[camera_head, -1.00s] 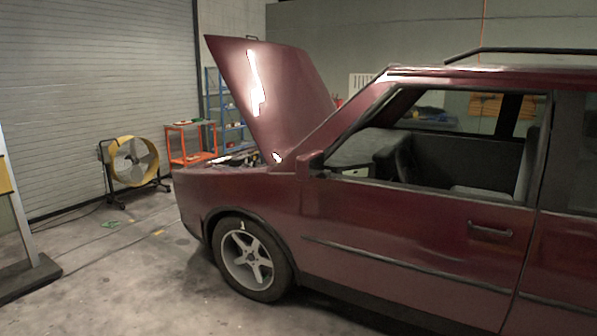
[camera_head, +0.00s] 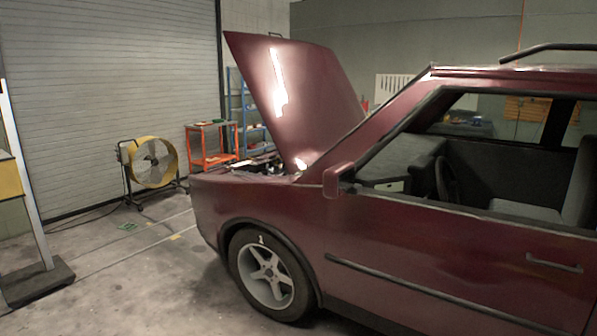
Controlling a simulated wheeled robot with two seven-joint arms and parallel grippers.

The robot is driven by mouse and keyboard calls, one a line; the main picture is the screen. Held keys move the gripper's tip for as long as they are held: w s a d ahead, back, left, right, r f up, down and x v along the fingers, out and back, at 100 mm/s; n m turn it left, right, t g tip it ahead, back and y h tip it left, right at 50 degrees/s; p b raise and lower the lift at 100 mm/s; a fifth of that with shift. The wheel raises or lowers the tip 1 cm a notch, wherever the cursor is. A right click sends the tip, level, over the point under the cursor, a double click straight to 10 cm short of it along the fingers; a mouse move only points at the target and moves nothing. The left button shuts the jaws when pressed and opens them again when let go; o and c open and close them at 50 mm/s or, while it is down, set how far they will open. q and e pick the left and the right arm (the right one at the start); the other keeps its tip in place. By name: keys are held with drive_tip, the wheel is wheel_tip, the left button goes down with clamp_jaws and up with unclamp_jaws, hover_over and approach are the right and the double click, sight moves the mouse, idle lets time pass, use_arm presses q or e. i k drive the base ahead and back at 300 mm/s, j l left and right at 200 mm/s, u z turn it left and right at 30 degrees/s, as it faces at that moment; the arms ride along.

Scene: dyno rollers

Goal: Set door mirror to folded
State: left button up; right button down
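The door mirror (camera_head: 336,180) is a small dark red housing on the front corner of the car's near door, just below the windscreen pillar. It appears to stick out from the door; its exact fold angle is hard to tell from here. The dark red car (camera_head: 430,235) stands side-on with its front to the left. The near door (camera_head: 470,250) looks closed. Neither of my grippers is in view.
The raised bonnet (camera_head: 300,95) stands above the engine bay. A yellow fan (camera_head: 153,162), an orange cart (camera_head: 211,145) and a blue shelf (camera_head: 248,110) stand behind. A post on a dark base (camera_head: 38,283) is at left.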

sight(338, 178)
drive_tip(key=i+u, duration=0.1)
drive_tip(key=i, duration=0.35)
drive_tip(key=i+l+u, duration=0.15)
drive_tip(key=i, duration=0.35)
drive_tip(key=i+u, duration=0.1)
drive_tip(key=i, duration=0.35)
drive_tip(key=i+l+u, duration=0.15)
drive_tip(key=i, duration=0.3)
